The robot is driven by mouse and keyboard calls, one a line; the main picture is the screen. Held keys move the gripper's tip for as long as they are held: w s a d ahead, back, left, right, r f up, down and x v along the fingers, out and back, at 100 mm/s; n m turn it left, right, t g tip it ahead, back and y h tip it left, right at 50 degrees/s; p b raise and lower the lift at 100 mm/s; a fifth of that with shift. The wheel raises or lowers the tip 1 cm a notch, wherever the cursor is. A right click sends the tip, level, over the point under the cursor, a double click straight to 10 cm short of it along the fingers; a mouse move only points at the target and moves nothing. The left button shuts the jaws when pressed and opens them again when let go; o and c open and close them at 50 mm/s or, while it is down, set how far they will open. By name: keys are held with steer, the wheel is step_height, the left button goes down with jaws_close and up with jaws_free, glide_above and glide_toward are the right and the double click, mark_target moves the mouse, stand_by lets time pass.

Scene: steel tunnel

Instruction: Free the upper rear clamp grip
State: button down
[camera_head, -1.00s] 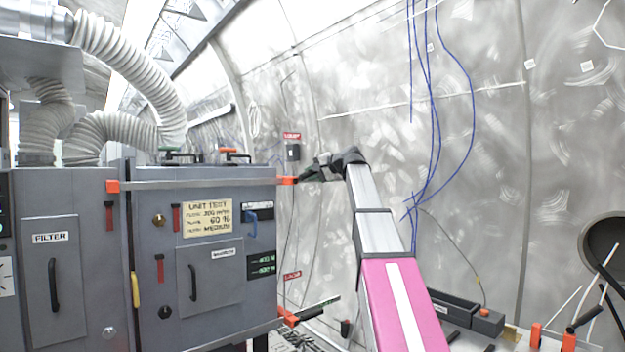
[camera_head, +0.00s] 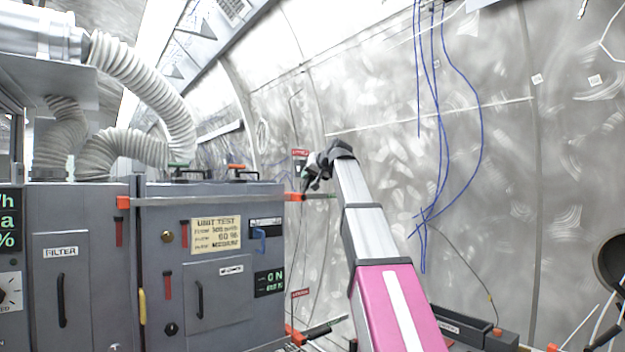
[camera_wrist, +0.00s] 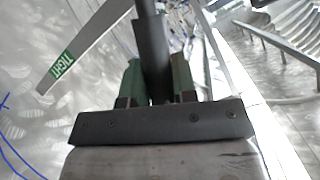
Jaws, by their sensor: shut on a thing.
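The upper rear clamp (camera_head: 293,197) is an orange block at the unit's upper right corner, with a thin dark bar reaching right from it. My gripper (camera_head: 310,185) is at this clamp, its fingers pointing down and left. The fingers hide part of the grip in the head view.
The grey unit (camera_head: 210,260) fills the left, with white hoses (camera_head: 150,80) above it. A lower clamp (camera_head: 295,335) with a similar bar sticks out below. Blue cables (camera_head: 440,150) hang on the curved metal wall to the right.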

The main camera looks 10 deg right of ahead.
steer(key=shift+s+a, duration=0.2)
steer(key=shift+a, duration=0.05)
steer(key=shift+n, duration=0.3)
steer(key=c, duration=0.9)
jaws_free()
steer(key=shift+r, duration=0.1)
steer(key=v, duration=1)
steer(key=shift+s+r, duration=0.15)
steer(key=shift+s, duration=0.25)
